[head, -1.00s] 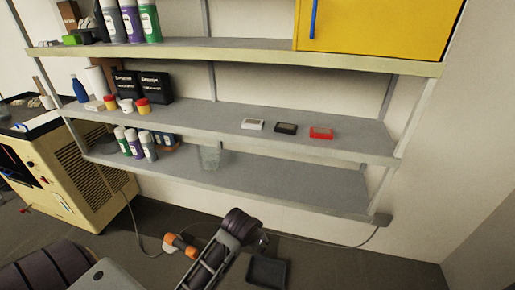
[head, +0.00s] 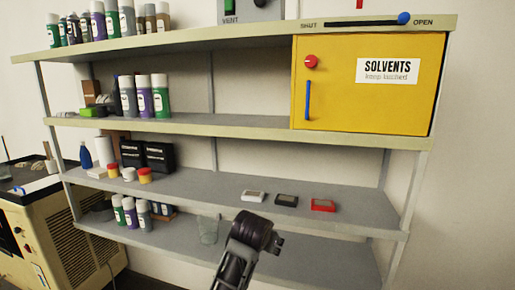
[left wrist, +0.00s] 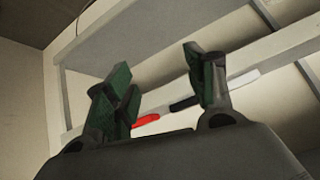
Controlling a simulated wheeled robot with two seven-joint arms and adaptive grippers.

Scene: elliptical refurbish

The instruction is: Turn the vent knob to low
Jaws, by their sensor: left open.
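A grey panel marked VENT (head: 240,12) stands on the top shelf in the head view, cut off by the top edge. A green patch shows at its left, and part of a dark round shape, perhaps the vent knob (head: 261,3), shows at the frame edge. Its setting cannot be read. My left gripper (left wrist: 157,65) is open and empty in the left wrist view, with shelf edges beyond its green-padded fingers. One of my dark arm links rises at the bottom middle of the head view, well below the panel. My right gripper is not clearly in view.
A blue slider knob (head: 404,18) sits on the shelf edge between SHUT and OPEN. Spray cans (head: 142,95) stand at left. White, black and red (head: 323,205) boxes lie on a lower shelf.

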